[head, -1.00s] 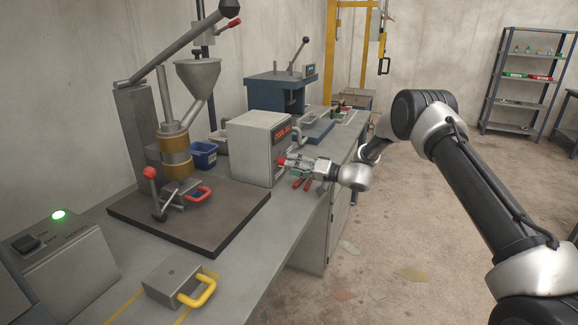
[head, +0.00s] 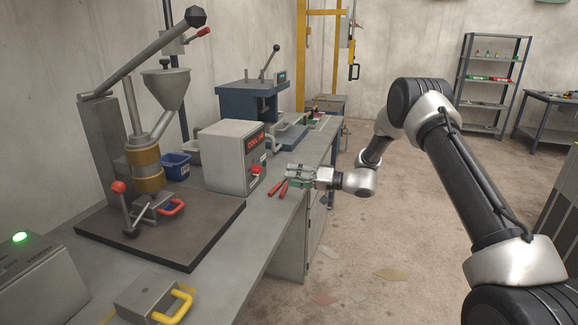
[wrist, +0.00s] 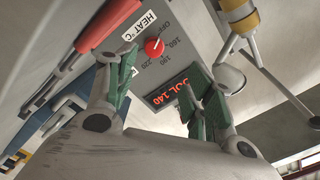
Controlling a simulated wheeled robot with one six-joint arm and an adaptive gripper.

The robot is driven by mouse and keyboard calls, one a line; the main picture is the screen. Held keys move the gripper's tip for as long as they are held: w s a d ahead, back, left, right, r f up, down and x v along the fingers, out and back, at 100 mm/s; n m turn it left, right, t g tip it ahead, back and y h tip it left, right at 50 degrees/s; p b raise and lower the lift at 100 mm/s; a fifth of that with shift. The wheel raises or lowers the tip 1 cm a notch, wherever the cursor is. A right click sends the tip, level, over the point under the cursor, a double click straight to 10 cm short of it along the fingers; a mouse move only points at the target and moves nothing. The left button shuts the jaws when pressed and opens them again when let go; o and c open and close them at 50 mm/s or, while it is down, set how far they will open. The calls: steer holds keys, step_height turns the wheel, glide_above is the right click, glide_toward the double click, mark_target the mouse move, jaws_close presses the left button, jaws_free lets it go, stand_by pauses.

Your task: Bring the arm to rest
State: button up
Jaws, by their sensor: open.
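My gripper (head: 289,174) is open and empty, at the right of the grey heater box (head: 222,155) near the bench edge. A clear gap separates it from the box's red knob (head: 256,171). In the wrist view, the two green-padded fingers (wrist: 160,78) stand apart with the red knob (wrist: 155,47) beyond them. The red display (wrist: 172,93) there seems to read "COOL 140", partly covered by a finger. My arm reaches in from the right, over the floor.
Red-handled pliers (head: 280,189) lie on the bench just below my gripper. A press with a funnel (head: 167,85) stands on a dark plate at left, and a blue press (head: 248,97) stands behind the box. Open floor (head: 350,235) lies right of the bench.

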steer(key=s+d+r+g+h, duration=0.35)
steer(key=s+r, duration=0.45)
steer(key=s, duration=0.3)
steer(key=s+d+r+g+h, duration=0.2)
steer(key=s+d+r, duration=0.3)
steer(key=s+r, duration=0.45)
steer(key=s+d+r+m+t+h, duration=0.1)
steer(key=s+d+h, duration=0.4)
steer(key=s+d, duration=0.6)
steer(key=s+d+r+m+t+h, duration=0.2)
steer(key=s+d+h, duration=0.4)
steer(key=s+d, duration=0.6)
steer(key=s+t, duration=0.1)
steer(key=s, duration=0.3)
steer(key=shift+r, duration=0.3)
steer(key=shift+d, duration=0.1)
